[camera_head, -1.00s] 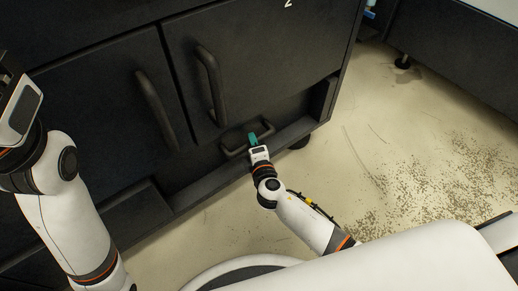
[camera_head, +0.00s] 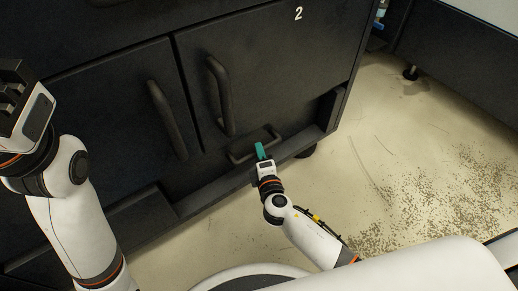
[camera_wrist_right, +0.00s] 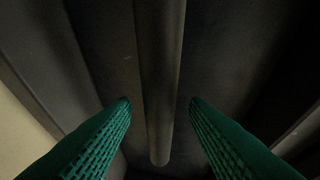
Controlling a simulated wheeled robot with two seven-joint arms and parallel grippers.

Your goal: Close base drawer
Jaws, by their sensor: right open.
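The base drawer (camera_head: 285,148) is the low dark front at the bottom of the black cabinet, below two doors. Its dark bar handle (camera_head: 250,143) sticks out near the floor. My right gripper (camera_head: 261,151) is at this handle, with its teal fingers pointing at the cabinet. In the right wrist view the fingers (camera_wrist_right: 160,105) are apart, with a dark bar (camera_wrist_right: 160,80) running between them and touching neither. How far the drawer stands out is hard to tell. My left gripper (camera_head: 20,100) is raised at the left edge, away from the drawer; its fingertips are not clear.
Two cabinet doors with upright handles (camera_head: 167,120) and (camera_head: 220,95) are above the drawer. Another dark unit (camera_head: 460,60) stands at the right.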

